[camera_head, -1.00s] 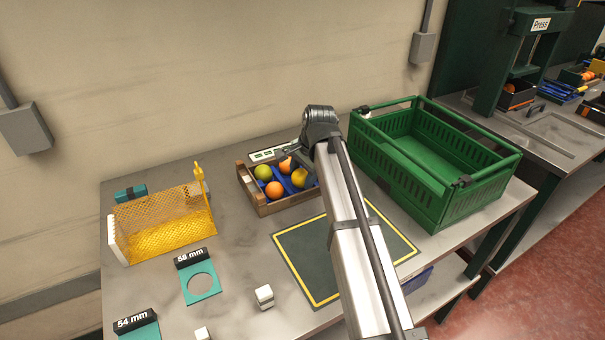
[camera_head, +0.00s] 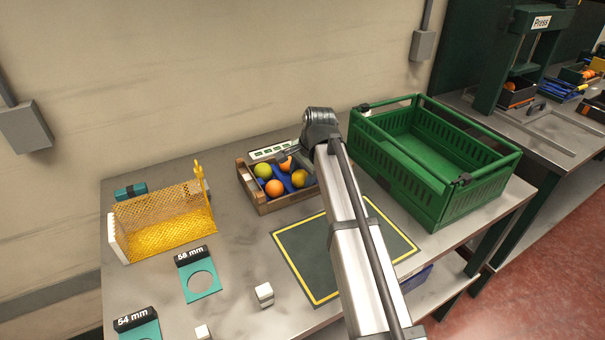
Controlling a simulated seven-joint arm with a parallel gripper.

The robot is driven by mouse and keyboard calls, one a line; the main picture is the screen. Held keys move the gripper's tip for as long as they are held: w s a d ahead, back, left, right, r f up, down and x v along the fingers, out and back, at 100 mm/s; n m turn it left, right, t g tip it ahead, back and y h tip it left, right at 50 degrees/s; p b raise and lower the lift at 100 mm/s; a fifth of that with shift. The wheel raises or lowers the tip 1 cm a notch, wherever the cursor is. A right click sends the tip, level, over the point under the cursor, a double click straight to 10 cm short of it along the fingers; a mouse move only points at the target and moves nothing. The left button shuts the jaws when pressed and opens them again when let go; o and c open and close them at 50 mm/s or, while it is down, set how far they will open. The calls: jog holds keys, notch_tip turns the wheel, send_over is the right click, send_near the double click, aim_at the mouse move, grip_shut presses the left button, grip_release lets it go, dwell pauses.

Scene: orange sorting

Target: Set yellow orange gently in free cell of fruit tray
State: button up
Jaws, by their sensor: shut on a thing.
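The fruit tray (camera_head: 268,207) is a small wooden crate with blue cell lining at the back middle of the table. A yellow-green fruit (camera_head: 262,170) and an orange one (camera_head: 274,188) sit at its left and front. Another orange fruit (camera_head: 286,164) shows partly at the back. The yellow orange (camera_head: 299,178) is at the tray's right side, low in or just over a cell; I cannot tell whether it touches the bottom. My gripper (camera_head: 297,160) is over the tray's right part, shut on the yellow orange. Its fingertips are mostly hidden.
A large green crate (camera_head: 448,213) stands close on the right. A yellow mesh basket (camera_head: 165,235) is at left. A dark mat with yellow border (camera_head: 300,258) lies in front of the tray. Teal ring gauges (camera_head: 187,292) and small white blocks (camera_head: 264,293) lie nearer.

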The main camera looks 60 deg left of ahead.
jog(key=o, duration=1.2)
jog(key=shift+d+f, duration=0.1)
jog(key=shift+c, duration=0.2)
jog(key=shift+r, duration=4.05)
